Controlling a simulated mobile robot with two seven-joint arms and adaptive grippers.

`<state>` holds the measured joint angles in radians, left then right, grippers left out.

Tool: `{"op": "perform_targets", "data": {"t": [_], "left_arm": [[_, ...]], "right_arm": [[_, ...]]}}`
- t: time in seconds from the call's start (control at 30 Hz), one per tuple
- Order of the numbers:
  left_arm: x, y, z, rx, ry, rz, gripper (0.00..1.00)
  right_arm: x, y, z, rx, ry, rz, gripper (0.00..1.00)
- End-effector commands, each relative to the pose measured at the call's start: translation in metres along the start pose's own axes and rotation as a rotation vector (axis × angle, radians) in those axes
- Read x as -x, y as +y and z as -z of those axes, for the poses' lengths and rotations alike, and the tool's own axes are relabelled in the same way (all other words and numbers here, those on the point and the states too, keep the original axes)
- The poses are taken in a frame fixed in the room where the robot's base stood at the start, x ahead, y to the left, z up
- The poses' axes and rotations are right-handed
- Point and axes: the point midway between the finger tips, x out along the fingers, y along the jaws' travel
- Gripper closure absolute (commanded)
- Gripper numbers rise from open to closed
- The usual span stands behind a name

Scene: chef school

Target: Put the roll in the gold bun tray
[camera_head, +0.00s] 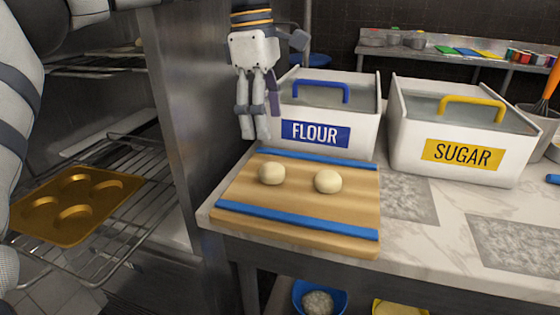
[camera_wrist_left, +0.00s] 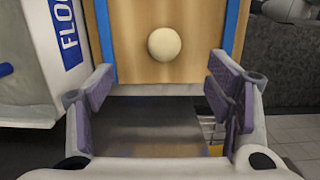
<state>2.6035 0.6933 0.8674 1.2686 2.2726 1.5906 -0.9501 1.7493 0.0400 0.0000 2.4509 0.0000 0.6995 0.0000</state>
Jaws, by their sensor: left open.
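Two pale round rolls sit apart on a wooden board (camera_head: 300,205) with blue strips: a left roll (camera_head: 271,173) and a right roll (camera_head: 328,181). The gold bun tray (camera_head: 76,199) lies on a wire rack at the left, and its visible cups are empty. My left gripper (camera_head: 257,125) hangs open and empty above the board's back left corner, beside the flour bin. In the left wrist view, the fingers (camera_wrist_left: 160,105) are spread with nothing between them. One roll (camera_wrist_left: 164,43) shows beyond them on the board. My right gripper is not in view.
The flour bin (camera_head: 318,108) and the sugar bin (camera_head: 460,130) stand behind the board. A metal cabinet wall (camera_head: 185,110) stands between the racks and the counter. Marble counter right of the board is mostly clear. A blue bowl (camera_head: 320,298) sits below.

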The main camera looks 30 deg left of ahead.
Motion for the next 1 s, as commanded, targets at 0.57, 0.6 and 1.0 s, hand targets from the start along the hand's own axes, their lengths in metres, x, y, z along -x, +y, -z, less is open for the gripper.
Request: {"op": "perform_targets", "data": {"t": [0.57,0.6,1.0], "left_arm": [[-0.085,-0.007,0.001,0.001,0.002,-0.002,0.27],[-0.085,-0.007,0.001,0.001,0.002,-0.002,0.27],[-0.085,-0.007,0.001,0.001,0.002,-0.002,0.78]], "right_arm": [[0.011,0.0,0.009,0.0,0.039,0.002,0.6],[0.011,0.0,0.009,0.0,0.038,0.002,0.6],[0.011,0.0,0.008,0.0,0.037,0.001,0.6]]}}
